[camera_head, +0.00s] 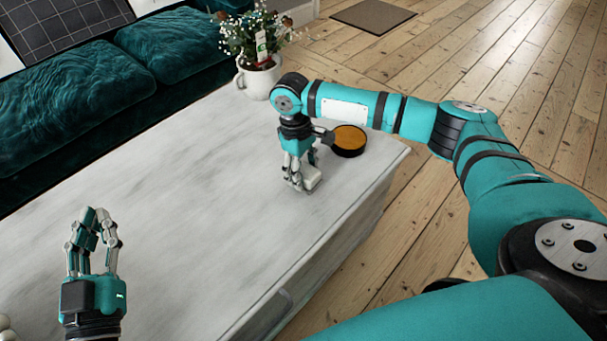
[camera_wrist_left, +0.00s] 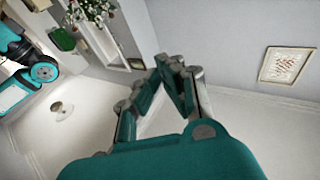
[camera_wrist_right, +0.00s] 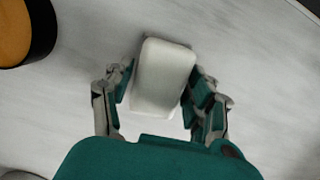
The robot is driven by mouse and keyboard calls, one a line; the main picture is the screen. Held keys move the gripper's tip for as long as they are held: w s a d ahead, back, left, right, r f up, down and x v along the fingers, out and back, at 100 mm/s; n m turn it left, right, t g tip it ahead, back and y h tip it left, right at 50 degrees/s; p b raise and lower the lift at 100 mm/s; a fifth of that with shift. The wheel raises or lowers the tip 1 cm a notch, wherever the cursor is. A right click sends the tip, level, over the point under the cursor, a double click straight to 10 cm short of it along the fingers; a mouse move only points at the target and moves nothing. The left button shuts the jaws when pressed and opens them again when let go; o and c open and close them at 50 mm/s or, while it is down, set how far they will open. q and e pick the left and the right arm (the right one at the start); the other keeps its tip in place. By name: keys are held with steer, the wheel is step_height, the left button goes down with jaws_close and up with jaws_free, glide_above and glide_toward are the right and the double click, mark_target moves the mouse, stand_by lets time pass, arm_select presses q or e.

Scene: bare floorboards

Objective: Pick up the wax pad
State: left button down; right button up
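The wax pad, a small white block with rounded edges (camera_wrist_right: 163,78), lies on the pale tabletop. It also shows at the fingertips in the head view (camera_head: 312,179). My right gripper (camera_head: 301,184) points down over it, one finger on each side in the right wrist view (camera_wrist_right: 162,88). Those fingers are spread, with a thin gap at the pad's left side; contact on its right side is unclear. My left gripper (camera_head: 95,216) is raised at the table's left, its fingertips together and empty; they also meet in the left wrist view (camera_wrist_left: 177,68).
A round black tin with an orange top (camera_head: 349,139) stands just right of my right gripper. A white pot (camera_head: 257,78) with flowers stands at the table's far end. A teal sofa (camera_head: 90,95) lines the left side. The middle of the table (camera_head: 190,170) is clear.

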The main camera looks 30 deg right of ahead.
mark_target(305, 170)
steer(key=c, duration=0.8)
steer(key=shift+r, duration=0.15)
